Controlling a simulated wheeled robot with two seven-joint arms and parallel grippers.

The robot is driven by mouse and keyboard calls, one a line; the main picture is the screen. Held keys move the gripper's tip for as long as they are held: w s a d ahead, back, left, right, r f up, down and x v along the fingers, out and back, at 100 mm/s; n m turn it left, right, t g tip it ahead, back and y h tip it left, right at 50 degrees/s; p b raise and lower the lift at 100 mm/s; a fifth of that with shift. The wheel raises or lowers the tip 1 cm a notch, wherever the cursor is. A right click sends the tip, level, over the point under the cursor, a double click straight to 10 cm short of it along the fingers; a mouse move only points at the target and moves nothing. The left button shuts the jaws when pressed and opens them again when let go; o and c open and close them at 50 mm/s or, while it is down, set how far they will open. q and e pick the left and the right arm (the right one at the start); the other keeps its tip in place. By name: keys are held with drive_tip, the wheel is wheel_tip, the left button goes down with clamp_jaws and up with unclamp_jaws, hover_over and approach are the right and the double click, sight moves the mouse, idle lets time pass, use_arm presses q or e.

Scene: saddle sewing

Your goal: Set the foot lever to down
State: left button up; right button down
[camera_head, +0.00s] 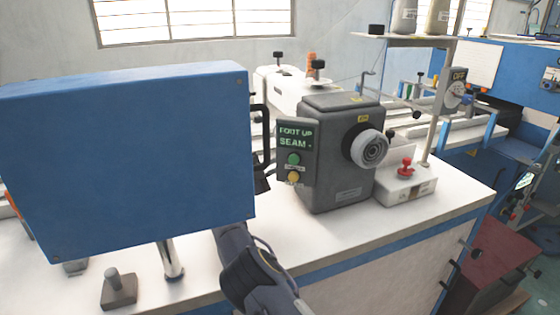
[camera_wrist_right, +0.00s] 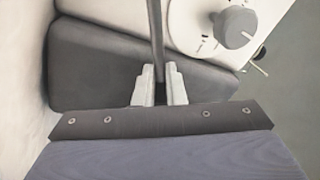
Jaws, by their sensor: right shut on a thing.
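In the right wrist view my right gripper (camera_wrist_right: 160,88) is shut on a thin dark bar (camera_wrist_right: 155,40). The bar runs up out of the picture; I take it to be the foot lever, but its ends are hidden. A white dial with a grey knob (camera_wrist_right: 234,27) is just right of it. In the head view my right forearm (camera_head: 258,272) reaches up behind a large blue box (camera_head: 125,160), which hides the gripper and the lever. A small display (camera_head: 296,140) reads "FOOT UP" and "SEAM -". My left gripper is not in view.
A grey machine housing (camera_head: 330,165) with a white handwheel stands right of the display. A red knob (camera_head: 405,167) sits on a white box beside it. A small dark pedestal (camera_head: 118,293) is at the front left.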

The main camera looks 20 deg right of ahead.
drive_tip(key=shift+s+f+m+g+b, duration=0.2)
drive_tip(key=shift+f+m+g+b, duration=0.1)
drive_tip(key=shift+f+m, duration=0.25)
drive_tip(key=shift+s+f+m+g+b, duration=0.2)
drive_tip(key=shift+f+m+b, duration=0.1)
drive_tip(key=shift+m, duration=0.35)
drive_tip(key=shift+s+f+m+g, duration=0.1)
drive_tip(key=shift+f+m+g, duration=0.3)
drive_tip(key=shift+m, duration=0.5)
drive_tip(key=c, duration=1.4)
unclamp_jaws()
drive_tip(key=shift+r, duration=0.1)
